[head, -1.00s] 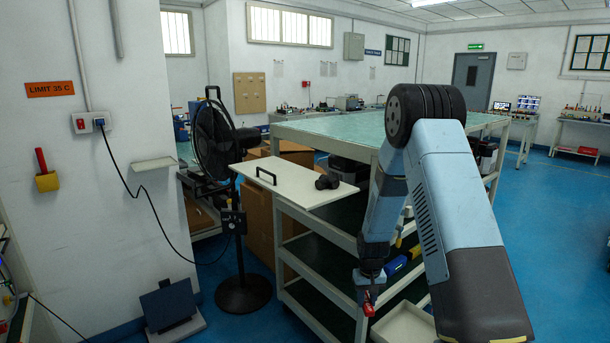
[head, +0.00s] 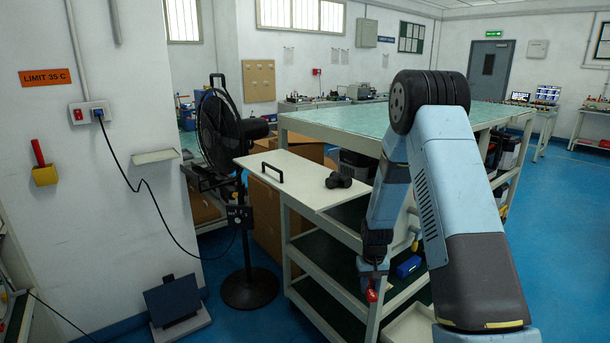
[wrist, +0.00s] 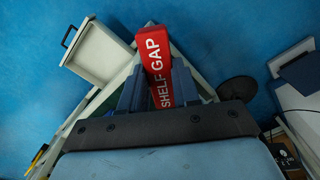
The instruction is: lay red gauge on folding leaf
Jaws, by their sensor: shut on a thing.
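The red gauge (wrist: 155,65), a bar lettered "SHELF GAP", is held between the fingers of my gripper (wrist: 158,84) in the wrist view. In the head view only a small red end of the gauge (head: 372,295) shows below my gripper (head: 372,275), which points down beside the bench frame, lower than the leaf. The folding leaf (head: 295,172) is a flat cream panel with a black handle, standing out level from the near left side of the bench. A black lumpy object (head: 339,180) lies on its right part; the rest of its top is bare.
The green-topped bench (head: 340,125) with lower shelves stands behind the leaf. A black pedestal fan (head: 220,130) stands close at its left, with cardboard boxes (head: 268,215) behind. A pale tray (head: 408,325) is low near my arm. Blue floor is open at right.

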